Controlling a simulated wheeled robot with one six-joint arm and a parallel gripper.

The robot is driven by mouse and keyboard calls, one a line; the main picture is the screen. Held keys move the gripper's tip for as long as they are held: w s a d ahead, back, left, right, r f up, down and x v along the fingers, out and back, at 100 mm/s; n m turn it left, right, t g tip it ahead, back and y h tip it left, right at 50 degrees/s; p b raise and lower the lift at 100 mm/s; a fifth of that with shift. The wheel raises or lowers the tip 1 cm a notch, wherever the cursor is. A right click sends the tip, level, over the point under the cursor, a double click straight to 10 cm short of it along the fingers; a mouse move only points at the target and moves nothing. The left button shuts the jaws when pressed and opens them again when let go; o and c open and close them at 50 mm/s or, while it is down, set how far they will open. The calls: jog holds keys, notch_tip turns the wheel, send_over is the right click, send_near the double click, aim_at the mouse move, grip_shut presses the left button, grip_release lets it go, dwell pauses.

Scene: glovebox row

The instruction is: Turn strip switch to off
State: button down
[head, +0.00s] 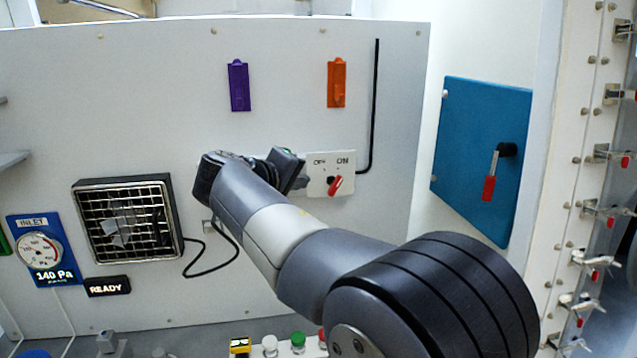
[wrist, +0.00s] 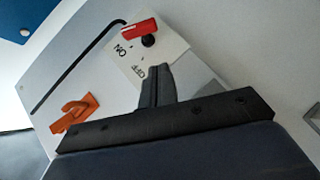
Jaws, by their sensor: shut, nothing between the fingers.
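The strip switch is a white plate (head: 322,187) on the grey wall panel, marked OFF at left and ON at right. Its red handle (head: 336,185) is turned to the ON side. The plate (wrist: 176,46) and red handle (wrist: 139,29) also show in the wrist view, with the black pivot beside the handle. My gripper (head: 302,182) is at the plate's left edge in the head view. In the wrist view my gripper (wrist: 157,74) is shut and empty, its tips near the OFF label and apart from the red handle. Whether the tips touch the plate I cannot tell.
Purple (head: 239,86) and orange (head: 337,83) wall fittings sit above. A black rod or cable (head: 376,100) runs down to the plate's right. A square vent grille (head: 127,222) is at left, a blue door (head: 480,150) at right. The panel below the plate is mostly bare.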

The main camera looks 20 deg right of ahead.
aim_at(331, 195)
jog(key=d, duration=0.1)
jog(key=d+f, duration=0.1)
jog(key=d, duration=0.1)
jog(key=d+f+p, duration=0.1)
jog(key=shift+d+f, duration=0.15)
jog(key=shift+f, duration=0.1)
jog(key=shift+f+b, duration=0.1)
jog(key=shift+b, duration=0.2)
jog(key=f+n+h+b, duration=0.1)
jog(key=b, duration=0.3)
jog(key=f+n+t+h+b, duration=0.1)
jog(key=h+b, duration=0.1)
jog(key=b, duration=0.2)
jog(key=shift+s+d, duration=0.1)
jog(key=shift+d, duration=0.25)
jog(key=shift+r+b, duration=0.1)
jog(key=shift+b, duration=0.45)
jog(key=shift+b, duration=0.4)
